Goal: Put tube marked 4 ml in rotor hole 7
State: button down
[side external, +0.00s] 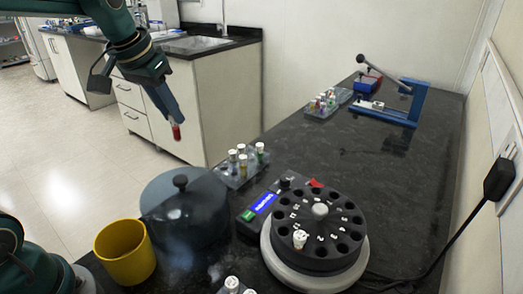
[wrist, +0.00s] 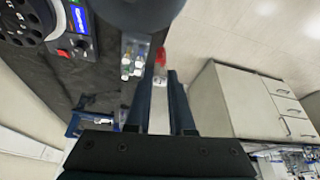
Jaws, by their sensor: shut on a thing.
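My gripper (side external: 174,122) is raised high on the left in the side view, off the bench edge. It is shut on a tube with red contents (side external: 176,132), which points downward. The tube's red end also shows between the fingers in the wrist view (wrist: 161,57); its marking cannot be read. The black rotor (side external: 318,226) sits in a light round base at the front right, with one white-capped tube (side external: 299,239) standing in a near hole. The other visible holes look empty. The small hole numbers are too blurred to read.
A rack (side external: 240,170) with several white-capped tubes stands behind the rotor. A dark lid with a knob (side external: 182,215) and a yellow cup (side external: 125,252) are at the front left. A second rack (side external: 327,104) and a blue lever press (side external: 400,100) stand farther back. The bench middle is clear.

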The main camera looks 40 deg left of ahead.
jog(key=s+d+f+m, duration=0.1)
jog(key=s+d+m, duration=0.1)
jog(key=s+d, duration=0.45)
jog(key=w+a, duration=0.2)
jog(key=w+a+n, duration=0.1)
jog(key=w+a, duration=0.1)
jog(key=w+a+n, duration=0.1)
jog(key=w+a, duration=0.1)
jog(key=shift+w+a+r, duration=0.2)
jog(key=shift+r, duration=0.2)
jog(key=w+a+f+n, duration=0.1)
jog(key=w+a+f, duration=0.1)
jog(key=a, duration=0.4)
jog(key=shift+w+a+f+n+y, duration=0.3)
jog(key=shift+w+a+f+n, duration=0.1)
jog(key=shift+f, duration=0.35)
jog(key=shift+w+d+f, duration=1.1)
jog(key=shift+d+f, duration=0.5)
jog(key=shift+f, duration=0.15)
jog(key=shift+w+d+f, duration=1.15)
jog(key=shift+d+f, duration=0.45)
jog(key=shift+f, duration=0.2)
jog(key=shift+w+d+f, duration=1.1)
jog(key=shift+d+f, duration=0.5)
jog(key=shift+f, duration=0.15)
